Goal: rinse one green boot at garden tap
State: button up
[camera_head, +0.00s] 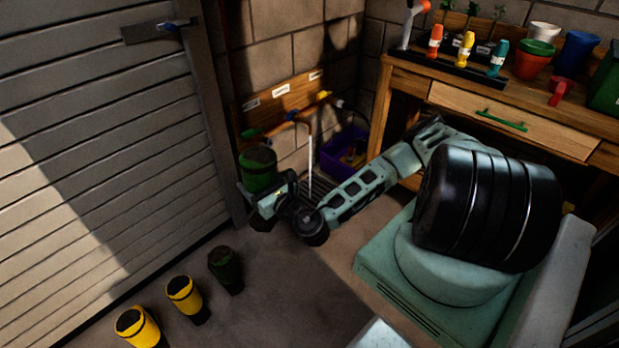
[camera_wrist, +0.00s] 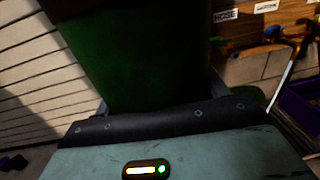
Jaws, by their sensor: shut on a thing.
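My gripper (camera_head: 272,194) is shut on a green boot (camera_head: 258,168) and holds it upright, by the wall at the end of my stretched arm. The boot fills the upper middle of the wrist view (camera_wrist: 140,50); its lower part and my fingertips are hidden. Taps with a green handle (camera_head: 249,133), a blue handle (camera_head: 291,115) and a yellow handle (camera_head: 322,95) sit on a labelled wooden board (camera_head: 282,100). A thin pale stream (camera_head: 310,155), apparently water, falls below the blue-handled tap, to the right of the boot. A second green boot (camera_head: 225,268) stands on the floor.
Two yellow boots (camera_head: 183,297) (camera_head: 138,327) stand on the floor near the shutter door (camera_head: 110,150). A drain grate (camera_head: 322,183) lies under the taps. A purple crate (camera_head: 345,147) stands right of the stream. A wooden workbench (camera_head: 500,118) with pots is at the right.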

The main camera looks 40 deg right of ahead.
jog(key=shift+w+a+p, duration=0.1)
jog(key=shift+a+p, duration=0.15)
jog(key=shift+p, duration=0.05)
jog(key=shift+d+r+p, duration=0.15)
jog(key=shift+p, duration=0.15)
jog(key=shift+s+d+p, duration=0.2)
jog(key=shift+d+p, duration=0.15)
jog(key=shift+p, duration=0.1)
jog(key=shift+w+a+p, duration=0.2)
jog(key=shift+a+p, duration=0.3)
jog(key=shift+p, duration=0.35)
jog(key=shift+d, duration=0.1)
jog(key=shift+s+d+p, duration=0.2)
jog(key=shift+d+p, duration=0.15)
jog(key=shift+p, duration=0.3)
jog(key=shift+d, duration=0.1)
